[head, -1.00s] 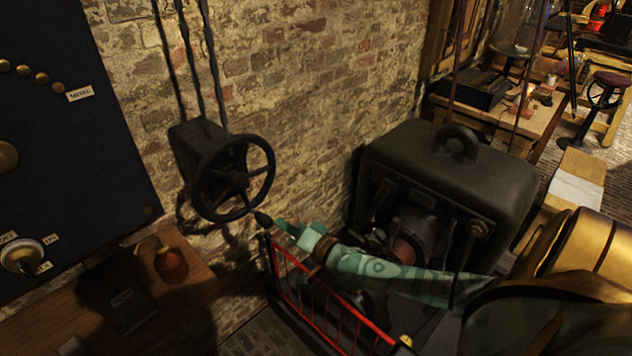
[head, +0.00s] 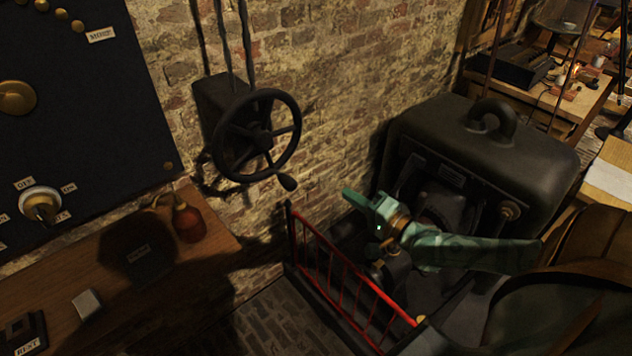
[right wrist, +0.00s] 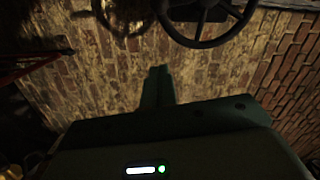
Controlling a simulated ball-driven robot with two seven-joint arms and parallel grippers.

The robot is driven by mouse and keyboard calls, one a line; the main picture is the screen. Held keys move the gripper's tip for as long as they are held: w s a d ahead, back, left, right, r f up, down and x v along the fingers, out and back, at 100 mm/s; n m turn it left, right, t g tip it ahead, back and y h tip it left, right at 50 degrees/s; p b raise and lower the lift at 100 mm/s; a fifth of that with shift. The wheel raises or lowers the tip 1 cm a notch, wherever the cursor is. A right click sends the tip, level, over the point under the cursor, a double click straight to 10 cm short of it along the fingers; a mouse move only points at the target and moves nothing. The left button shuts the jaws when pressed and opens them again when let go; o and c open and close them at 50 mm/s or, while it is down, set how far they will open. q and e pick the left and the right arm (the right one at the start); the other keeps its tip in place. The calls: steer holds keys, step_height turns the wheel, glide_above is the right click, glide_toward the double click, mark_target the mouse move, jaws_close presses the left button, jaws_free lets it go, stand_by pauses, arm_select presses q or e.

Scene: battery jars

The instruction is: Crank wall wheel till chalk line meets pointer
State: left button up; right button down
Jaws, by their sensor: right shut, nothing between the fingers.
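The black spoked wall wheel (head: 299,130) hangs on its dark bracket on the brick wall, left of centre in the head view. Its crank handle (head: 288,183) sticks out at the lower right of the rim. I cannot make out a chalk line or a pointer. My right gripper (head: 352,197), pale green, is shut and empty, to the right of the handle and slightly below it, with a clear gap between. In the right wrist view the shut fingers (right wrist: 158,76) point toward the wall, below the wheel rim (right wrist: 188,43). My left gripper is not in view.
A red railing (head: 340,278) stands below my right gripper. A large dark machine (head: 500,145) stands behind it to the right.

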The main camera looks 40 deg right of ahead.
steer(key=w+a+m, duration=0.2)
steer(key=w+a, duration=0.3)
steer(key=w, duration=0.4)
steer(key=shift+w+a, duration=0.35)
steer(key=shift+w, duration=0.05)
steer(key=shift+s+a+f+m, duration=0.1)
steer(key=shift+a+f+m, duration=0.1)
steer(key=shift+a+m, duration=0.45)
steer(key=shift+s+d, duration=0.1)
